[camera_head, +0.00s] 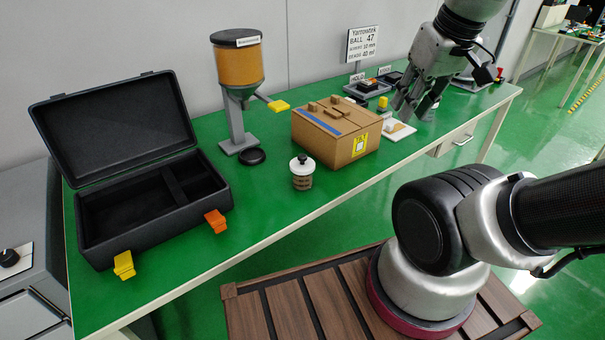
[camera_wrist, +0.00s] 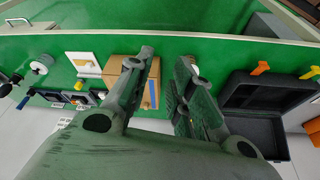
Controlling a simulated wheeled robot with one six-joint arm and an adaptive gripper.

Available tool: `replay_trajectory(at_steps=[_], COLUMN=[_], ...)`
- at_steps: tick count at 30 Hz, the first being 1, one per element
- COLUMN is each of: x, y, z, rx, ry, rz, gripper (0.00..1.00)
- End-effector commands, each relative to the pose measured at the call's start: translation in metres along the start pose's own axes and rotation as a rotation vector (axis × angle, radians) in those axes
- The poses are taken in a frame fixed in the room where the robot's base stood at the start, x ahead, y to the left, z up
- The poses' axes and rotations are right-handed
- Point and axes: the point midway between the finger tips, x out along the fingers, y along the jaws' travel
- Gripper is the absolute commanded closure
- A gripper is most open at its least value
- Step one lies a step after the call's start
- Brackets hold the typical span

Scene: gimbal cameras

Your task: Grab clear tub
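A small see-through tub (camera_head: 302,182) with a white lid, a black knob and brownish contents stands upright on the green table, in front of the cardboard box. In the wrist view, a small part of a white round top (camera_wrist: 193,59) shows beside the right-hand finger; most of it is hidden. My gripper (camera_head: 413,107) is above the table's right part, to the right of the box and well apart from the tub. Its two fingers are spread with a gap between them in the wrist view (camera_wrist: 165,58), and I see nothing held.
The cardboard box (camera_head: 335,135) stands between the tub and my gripper. An open black case (camera_head: 150,215) is at left, a hopper dispenser (camera_head: 238,85) behind. A white card (camera_head: 398,131) and small trays (camera_head: 368,87) lie near my gripper. The table's front strip is clear.

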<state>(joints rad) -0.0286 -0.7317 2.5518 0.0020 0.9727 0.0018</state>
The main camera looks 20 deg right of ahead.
Motion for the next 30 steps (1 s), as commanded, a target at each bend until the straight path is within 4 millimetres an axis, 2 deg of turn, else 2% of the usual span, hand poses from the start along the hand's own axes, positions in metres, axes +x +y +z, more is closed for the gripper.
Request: replay_trajectory(at_steps=[1, 5, 9, 11, 14, 18, 21, 25, 30], x=[0.010, 0.040, 0.080, 0.100, 0.137, 0.190, 0.215, 0.220, 0.222], y=[-0.005, -0.022, -0.048, -0.061, -0.085, -0.117, -0.131, -0.139, -0.141], z=[-0.001, -0.011, -0.034, -0.044, -0.060, -0.081, -0.096, -0.121, -0.129], rx=[-0.022, -0.094, -0.097, -0.028, 0.154, 0.555, 0.880, 1.277, 1.563], ry=[-0.043, -0.182, -0.318, -0.363, -0.421, -0.438, -0.400, -0.317, -0.272], rz=[-0.007, -0.024, -0.020, -0.001, 0.057, 0.174, 0.239, 0.259, 0.279], gripper=[0.62, 0.38, 0.13, 0.13, 0.13, 0.13, 0.13, 0.13, 0.13])
